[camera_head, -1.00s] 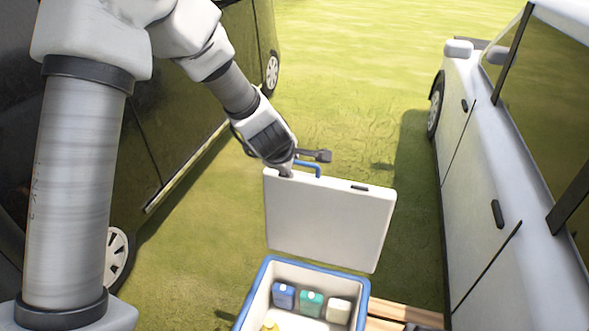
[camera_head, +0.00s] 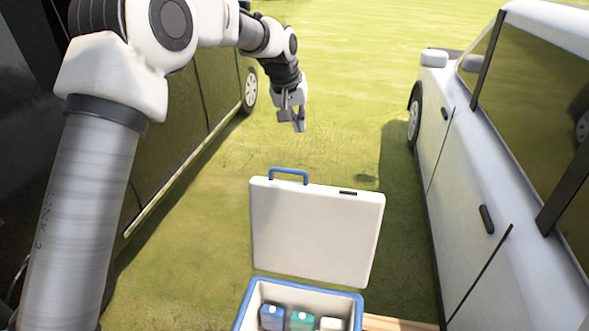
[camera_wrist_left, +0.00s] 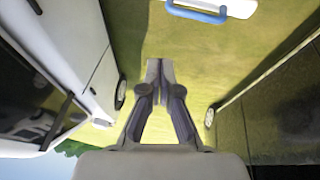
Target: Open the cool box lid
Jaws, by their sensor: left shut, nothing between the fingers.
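The cool box (camera_head: 362,306) stands at the bottom of the head view, with a blue rim and pale walls. Its white lid (camera_head: 315,232) stands upright, raised at the back of the box. A blue handle (camera_head: 289,172) sits on the lid's top edge; it also shows at the top of the left wrist view (camera_wrist_left: 197,13). My left gripper (camera_head: 297,122) is beyond and above the lid, apart from it, shut and empty. Its fingers meet in the left wrist view (camera_wrist_left: 153,68). My right gripper is not in view.
A blue pack (camera_head: 271,316), a green pack (camera_head: 300,319) and a white pack (camera_head: 331,324) are inside the box. A dark vehicle (camera_head: 190,130) stands on the left and a white one (camera_head: 465,190) on the right. Open grass lies between and beyond them.

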